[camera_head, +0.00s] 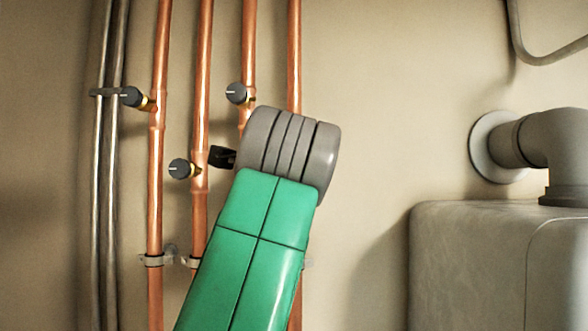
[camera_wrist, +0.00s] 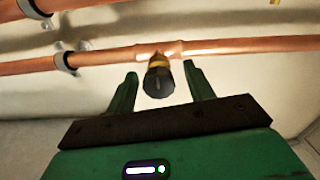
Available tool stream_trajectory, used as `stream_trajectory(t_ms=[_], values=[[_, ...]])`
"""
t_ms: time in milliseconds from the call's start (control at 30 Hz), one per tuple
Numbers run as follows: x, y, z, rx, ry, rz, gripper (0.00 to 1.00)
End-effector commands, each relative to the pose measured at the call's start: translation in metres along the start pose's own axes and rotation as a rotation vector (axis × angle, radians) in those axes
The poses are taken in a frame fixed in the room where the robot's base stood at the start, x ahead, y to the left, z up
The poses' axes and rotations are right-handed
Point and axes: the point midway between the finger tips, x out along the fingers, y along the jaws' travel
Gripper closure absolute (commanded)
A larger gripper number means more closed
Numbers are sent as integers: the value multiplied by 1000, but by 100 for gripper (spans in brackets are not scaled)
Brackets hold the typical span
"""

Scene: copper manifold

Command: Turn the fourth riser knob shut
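Copper risers run up the wall in the head view, and the fourth riser (camera_head: 294,50) is the rightmost. Its knob is hidden there behind my arm. In the wrist view a dark round knob (camera_wrist: 158,82) on a brass stem stands out from a copper pipe (camera_wrist: 230,47), which looks like the fourth riser. My gripper (camera_wrist: 160,69) is open, with one green finger on each side of this knob. A gap shows between the knob and each finger. The knob's pointer mark cannot be made out. My fingertips are hidden in the head view.
Three other dark knobs, the first (camera_head: 131,97), second (camera_head: 180,168) and third (camera_head: 236,93), stand left of my arm. Grey pipes (camera_head: 107,200) run at far left. A grey tank (camera_head: 480,270) and elbow pipe (camera_head: 550,140) stand right. Bare wall lies between arm and tank.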

Motion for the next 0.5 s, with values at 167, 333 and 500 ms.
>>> stream_trajectory(t_ms=[167,333,500], values=[[0,1,0,-1,0,1,48],[-13,4,1,0,1,-2,48],[-49,6,1,0,1,-2,48]])
